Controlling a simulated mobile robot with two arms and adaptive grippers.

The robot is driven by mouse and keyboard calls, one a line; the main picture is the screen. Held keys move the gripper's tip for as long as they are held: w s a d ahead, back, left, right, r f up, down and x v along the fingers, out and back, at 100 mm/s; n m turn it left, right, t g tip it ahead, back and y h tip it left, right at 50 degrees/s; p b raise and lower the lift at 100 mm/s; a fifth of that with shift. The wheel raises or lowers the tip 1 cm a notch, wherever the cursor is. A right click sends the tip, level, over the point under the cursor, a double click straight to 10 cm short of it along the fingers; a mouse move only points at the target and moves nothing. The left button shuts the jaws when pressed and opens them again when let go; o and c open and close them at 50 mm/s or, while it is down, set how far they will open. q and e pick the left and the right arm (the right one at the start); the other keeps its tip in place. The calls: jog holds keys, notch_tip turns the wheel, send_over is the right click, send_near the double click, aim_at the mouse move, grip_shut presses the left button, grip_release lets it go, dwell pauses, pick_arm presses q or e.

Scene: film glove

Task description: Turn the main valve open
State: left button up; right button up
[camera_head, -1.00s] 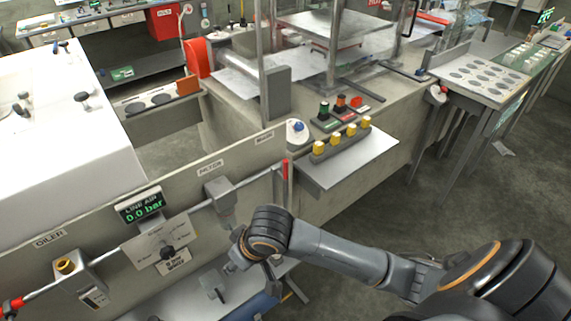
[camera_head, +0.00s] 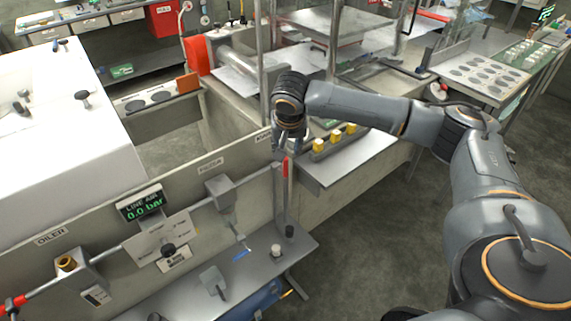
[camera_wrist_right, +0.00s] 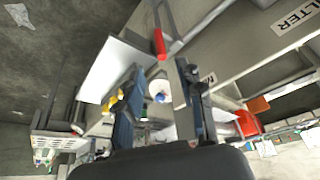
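The main valve's red lever (camera_head: 285,172) stands upright at the right end of the pipe, below a partly hidden label. It also shows in the right wrist view as a red handle (camera_wrist_right: 159,43), ahead of and roughly between my fingertips. My right gripper (camera_head: 287,147) points down just above the lever in the head view. In the wrist view my right gripper (camera_wrist_right: 159,68) is open with its two fingers apart and nothing between them. Whether a finger touches the lever I cannot tell. My left gripper is not in view.
A display (camera_head: 141,203) reads LINE AIR 0.0 bar. A grey filter block (camera_head: 221,192) and an oiler (camera_head: 67,266) sit along the pipe to the left. A ledge with yellow buttons (camera_head: 318,146) lies right of the lever. Dark open floor is at lower right.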

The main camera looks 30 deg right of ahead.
aim_at(286, 162)
jog(key=p+x, duration=0.2)
jog(key=x, duration=0.9)
jog(key=shift+w+f, duration=0.15)
jog(key=shift+f, duration=0.15)
jog(key=shift+c, duration=0.2)
grip_shut()
